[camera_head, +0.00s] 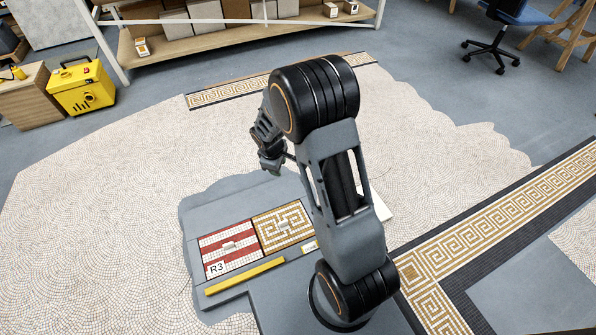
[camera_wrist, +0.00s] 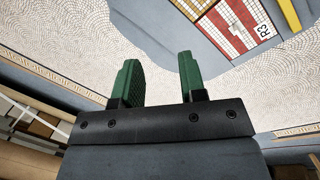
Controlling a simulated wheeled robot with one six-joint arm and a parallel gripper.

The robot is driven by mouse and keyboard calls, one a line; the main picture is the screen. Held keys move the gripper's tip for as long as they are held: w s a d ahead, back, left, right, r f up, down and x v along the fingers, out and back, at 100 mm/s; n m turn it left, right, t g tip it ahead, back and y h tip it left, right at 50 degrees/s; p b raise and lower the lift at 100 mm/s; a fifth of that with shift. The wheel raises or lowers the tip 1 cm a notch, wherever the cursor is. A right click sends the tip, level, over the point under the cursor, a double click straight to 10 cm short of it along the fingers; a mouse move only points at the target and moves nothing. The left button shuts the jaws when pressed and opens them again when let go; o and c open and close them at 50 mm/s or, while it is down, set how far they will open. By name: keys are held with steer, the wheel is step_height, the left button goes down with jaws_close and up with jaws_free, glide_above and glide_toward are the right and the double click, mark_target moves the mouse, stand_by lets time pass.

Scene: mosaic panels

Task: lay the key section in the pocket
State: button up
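A square panel with a gold key pattern on white (camera_head: 283,226) lies flat beside a red-and-white striped panel (camera_head: 231,248), on a grey board with a yellow bar. I take the gold panel to be the key section. The striped panel has a small pale block on top and an "R3" label; it also shows at the top of the wrist view (camera_wrist: 235,25). My gripper (camera_head: 271,166) is in the air, above and behind the panels in the head view. In the wrist view its green fingers (camera_wrist: 160,80) stand apart with nothing between them. I cannot make out the pocket for certain.
Pale mosaic floor (camera_head: 120,190) surrounds a bare grey patch. A dark-edged gold key border (camera_head: 500,215) runs along the right. My arm hides part of the middle. A yellow case (camera_head: 82,88), a shelf (camera_head: 200,45) and a blue chair (camera_head: 515,12) stand farther back.

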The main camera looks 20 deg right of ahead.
steer(key=s+r+m+t+y, duration=0.1)
steer(key=s+r+m, duration=0.8)
steer(key=s+r, duration=0.8)
steer(key=shift+s+a+r+m+y, duration=0.3)
steer(key=shift+s+r, duration=0.1)
steer(key=shift+r, duration=0.4)
steer(key=shift+r, duration=0.1)
steer(key=s+a+r+m+g+y+p, duration=0.1)
steer(key=s+a+r+p, duration=0.1)
steer(key=r+p, duration=0.75)
steer(key=s+a+r+g+p, duration=0.2)
steer(key=r+p, duration=0.7)
steer(key=p, duration=0.2)
steer(key=w+d+r+t+p, duration=0.2)
steer(key=r+p, duration=0.4)
steer(key=r, duration=0.2)
steer(key=w+d+r+n+t+h+p, duration=0.1)
steer(key=r+t+p, duration=0.1)
steer(key=r+p, duration=0.5)
steer(key=shift+w+d+r, duration=0.35)
steer(key=shift+r, duration=0.55)
